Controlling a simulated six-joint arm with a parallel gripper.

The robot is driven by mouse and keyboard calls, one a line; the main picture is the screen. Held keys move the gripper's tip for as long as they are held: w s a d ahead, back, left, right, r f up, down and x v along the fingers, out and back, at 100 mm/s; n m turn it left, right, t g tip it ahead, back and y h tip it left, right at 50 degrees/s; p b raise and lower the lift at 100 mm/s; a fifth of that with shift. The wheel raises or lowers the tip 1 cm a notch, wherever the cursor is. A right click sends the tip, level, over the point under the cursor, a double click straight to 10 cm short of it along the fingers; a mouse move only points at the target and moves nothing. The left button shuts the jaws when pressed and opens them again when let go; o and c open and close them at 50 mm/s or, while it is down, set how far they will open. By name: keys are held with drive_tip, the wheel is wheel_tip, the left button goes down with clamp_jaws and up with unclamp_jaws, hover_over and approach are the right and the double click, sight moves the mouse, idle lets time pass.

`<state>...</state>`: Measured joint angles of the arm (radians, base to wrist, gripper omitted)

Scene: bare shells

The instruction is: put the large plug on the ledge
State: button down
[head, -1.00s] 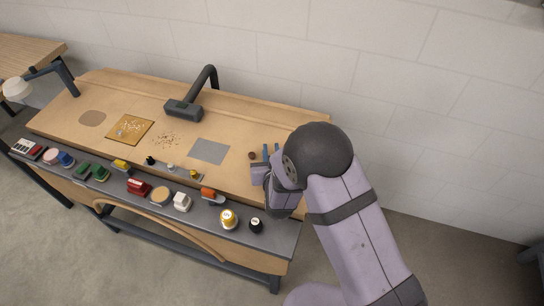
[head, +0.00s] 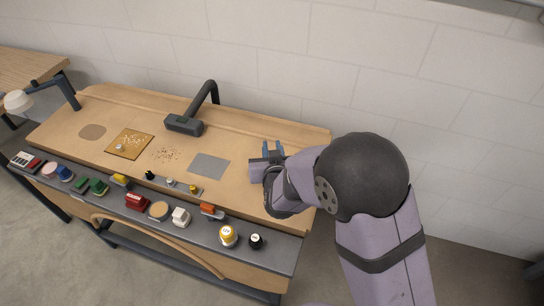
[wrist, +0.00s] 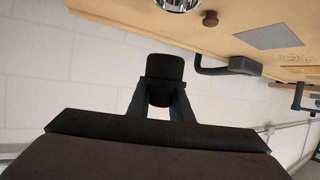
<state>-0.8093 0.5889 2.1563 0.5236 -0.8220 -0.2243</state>
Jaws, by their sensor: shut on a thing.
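In the head view the wrist mostly hides the plug. A long raised ledge (head: 255,117) runs along the back of the bench by the wall. The plug appears apart from the bench, but its height above it cannot be told.
A grey mat (head: 209,165) lies left of my gripper. A dark bent-arm lamp (head: 190,120) stands further left. A brown knob (wrist: 210,19) and a shiny round thing (wrist: 178,4) show in the wrist view. Several small items line the grey front strip (head: 275,262).

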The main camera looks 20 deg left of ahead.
drive_tip(key=shift+r, duration=0.75)
drive_tip(key=w+d+m+h, duration=0.2)
drive_tip(key=d+m+h, duration=0.55)
drive_tip(key=d, duration=0.45)
drive_tip(key=s+d+f+m+g+h, duration=0.2)
drive_tip(key=s+d+f+m+h, duration=0.1)
drive_tip(key=d, duration=0.8)
drive_tip(key=s+d+f+m+g+h, duration=0.2)
drive_tip(key=s+d+f+m+h, duration=0.2)
drive_tip(key=s+d+f, duration=0.3)
drive_tip(key=s+d+h, duration=0.1)
drive_tip(key=d, duration=0.3)
drive_tip(key=shift+s+p, duration=0.2)
drive_tip(key=shift+p, duration=0.15)
drive_tip(key=shift+a+m, duration=0.15)
drive_tip(key=shift+m, duration=0.1)
